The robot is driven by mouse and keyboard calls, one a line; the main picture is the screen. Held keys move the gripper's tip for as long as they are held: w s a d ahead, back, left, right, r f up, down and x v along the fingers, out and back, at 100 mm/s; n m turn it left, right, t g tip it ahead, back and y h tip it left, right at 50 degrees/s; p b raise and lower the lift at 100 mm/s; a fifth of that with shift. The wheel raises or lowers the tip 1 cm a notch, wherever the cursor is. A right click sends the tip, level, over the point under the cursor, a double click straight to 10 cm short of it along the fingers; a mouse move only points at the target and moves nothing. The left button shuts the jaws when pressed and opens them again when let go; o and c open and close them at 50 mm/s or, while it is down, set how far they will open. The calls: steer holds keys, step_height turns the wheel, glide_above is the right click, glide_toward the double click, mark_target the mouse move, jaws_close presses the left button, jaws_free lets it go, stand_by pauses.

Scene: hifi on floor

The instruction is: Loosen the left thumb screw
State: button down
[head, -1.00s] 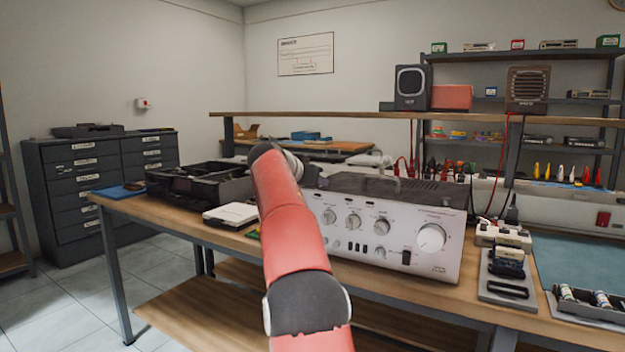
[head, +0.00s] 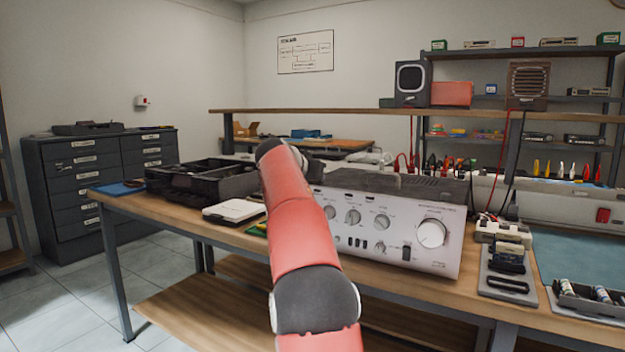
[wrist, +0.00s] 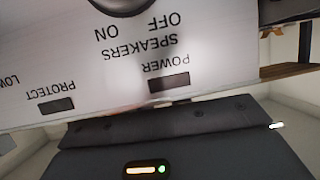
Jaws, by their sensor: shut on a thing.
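The grey-silver amplifier (head: 440,262) stands on the bench in the head view, with its knobs facing me. My red arm crosses in front of its left end and hides that part of the panel. In the wrist view the amplifier's front panel (wrist: 60,60) appears upside down, with POWER, SPEAKERS and PROTECT lettering. My gripper's dark body (wrist: 178,117) lies close against the panel there. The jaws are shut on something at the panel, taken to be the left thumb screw. The screw itself and the fingertips are hidden in both views.
A black open bin (head: 205,180) and a white box (head: 234,211) sit left of the amplifier. A grey tray with dark parts (head: 506,283) and a tray of small cylinders (head: 590,302) lie to its right. Red and black cables hang behind. The bench's front edge is clear.

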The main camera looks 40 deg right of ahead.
steer(key=n+t+y, duration=0.2)
steer(key=s+n+t, duration=0.1)
steer(key=shift+d+r+n+t+y, duration=0.1)
steer(key=shift+d+n+t+y, duration=0.2)
steer(key=shift+d+n+y, duration=0.1)
steer(key=shift+d+n+t+y+p, duration=0.2)
steer(key=shift+n+t+y+p, duration=0.25)
steer(key=shift+n+t+y, duration=0.85)
steer(key=shift+n+y, duration=0.9)
steer(key=c, duration=1.3)
jaws_free()
steer(key=shift+s, duration=0.15)
steer(key=b+v, duration=0.2)
steer(key=v, duration=0.5)
steer(key=shift+s, duration=0.3)
